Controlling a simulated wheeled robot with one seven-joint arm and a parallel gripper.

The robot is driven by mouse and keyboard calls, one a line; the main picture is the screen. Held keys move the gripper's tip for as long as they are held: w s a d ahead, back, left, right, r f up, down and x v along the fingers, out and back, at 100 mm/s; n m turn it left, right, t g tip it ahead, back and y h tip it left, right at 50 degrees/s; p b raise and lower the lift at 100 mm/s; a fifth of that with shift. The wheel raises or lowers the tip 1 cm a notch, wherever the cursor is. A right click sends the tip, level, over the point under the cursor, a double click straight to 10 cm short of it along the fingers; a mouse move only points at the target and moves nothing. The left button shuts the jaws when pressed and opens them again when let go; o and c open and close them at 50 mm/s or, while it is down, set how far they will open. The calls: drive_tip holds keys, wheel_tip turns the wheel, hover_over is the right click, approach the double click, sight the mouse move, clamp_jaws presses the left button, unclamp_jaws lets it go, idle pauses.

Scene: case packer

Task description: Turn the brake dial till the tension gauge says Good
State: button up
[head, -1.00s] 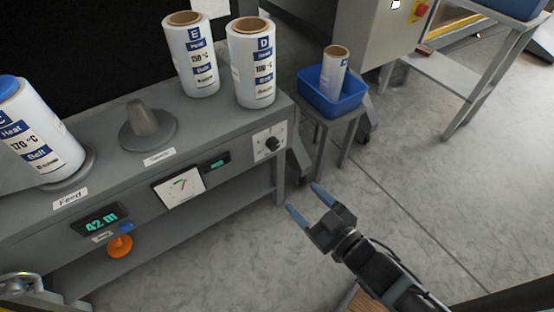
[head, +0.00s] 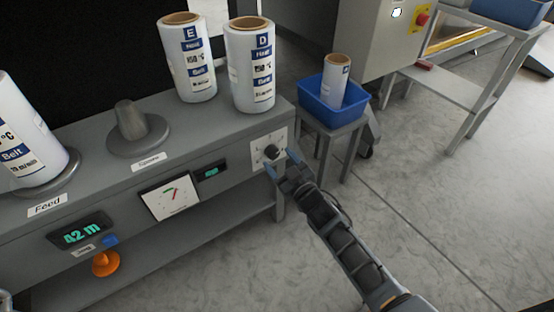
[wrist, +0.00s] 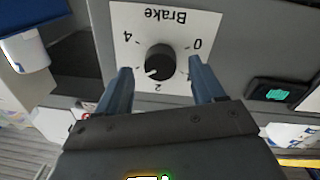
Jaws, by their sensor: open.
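The brake dial (wrist: 160,62) is a round black knob on a white plate (wrist: 190,22) marked "Brake" with numbers, upside down in the wrist view. In the head view the dial (head: 271,152) is on the bench's front face, at its right end. My gripper (head: 279,162) is open right in front of it. In the wrist view its two blue fingers (wrist: 160,82) stand on either side of the dial, with a gap at each side. The tension gauge (head: 171,198) is a white square dial with coloured marks left of the brake plate; its needle is too small to read surely.
A small green-lit display (head: 211,172) sits between gauge and dial. Rolls E (head: 188,60) and D (head: 250,65) stand on the bench top (head: 200,123). A blue bin (head: 318,108) with a roll is on a stand to the right. An orange knob (head: 105,264) hangs lower left.

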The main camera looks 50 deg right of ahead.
drive_tip(key=shift+x, duration=1)
